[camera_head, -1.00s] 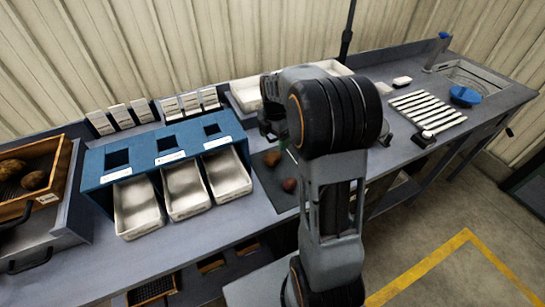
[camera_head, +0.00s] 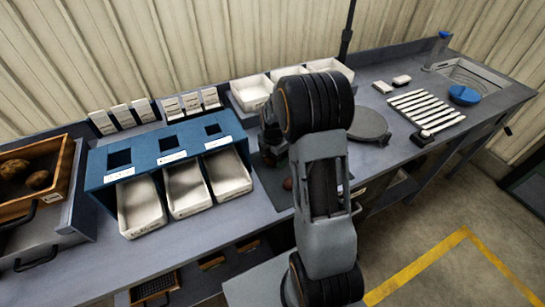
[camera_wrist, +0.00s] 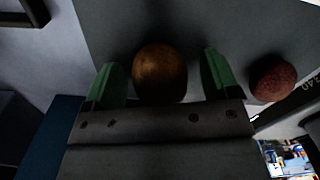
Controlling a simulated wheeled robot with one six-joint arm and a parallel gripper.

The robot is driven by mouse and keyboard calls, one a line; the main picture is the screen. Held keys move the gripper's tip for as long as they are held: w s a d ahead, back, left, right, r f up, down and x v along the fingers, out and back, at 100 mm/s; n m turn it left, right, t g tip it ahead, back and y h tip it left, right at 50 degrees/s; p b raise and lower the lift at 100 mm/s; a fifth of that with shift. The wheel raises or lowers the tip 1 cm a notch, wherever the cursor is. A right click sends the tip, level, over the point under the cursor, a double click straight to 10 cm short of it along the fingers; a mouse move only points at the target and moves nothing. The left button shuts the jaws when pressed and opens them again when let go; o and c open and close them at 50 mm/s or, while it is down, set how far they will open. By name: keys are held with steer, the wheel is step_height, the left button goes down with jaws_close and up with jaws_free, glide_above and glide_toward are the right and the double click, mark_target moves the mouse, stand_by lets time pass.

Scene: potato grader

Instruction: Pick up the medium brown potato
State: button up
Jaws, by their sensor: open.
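In the wrist view a brown potato (camera_wrist: 160,72) lies on a dark mat (camera_wrist: 110,30). My gripper (camera_wrist: 163,80) is open, with one green finger on each side of this potato and a gap showing at both sides. A smaller reddish potato (camera_wrist: 273,79) lies to the right, outside the fingers. My arm hides the gripper's fingertips and most of the brown potato there.
A blue sorting box (camera_head: 134,177) with three white trays stands left of the mat. A wooden crate (camera_head: 62,180) with brown potatoes is at the far left. White bins (camera_head: 252,92) stand behind, and a round grey plate (camera_head: 368,122) lies to the right.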

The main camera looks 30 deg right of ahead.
steer(key=c, duration=1)
steer(key=shift+r, duration=0.1)
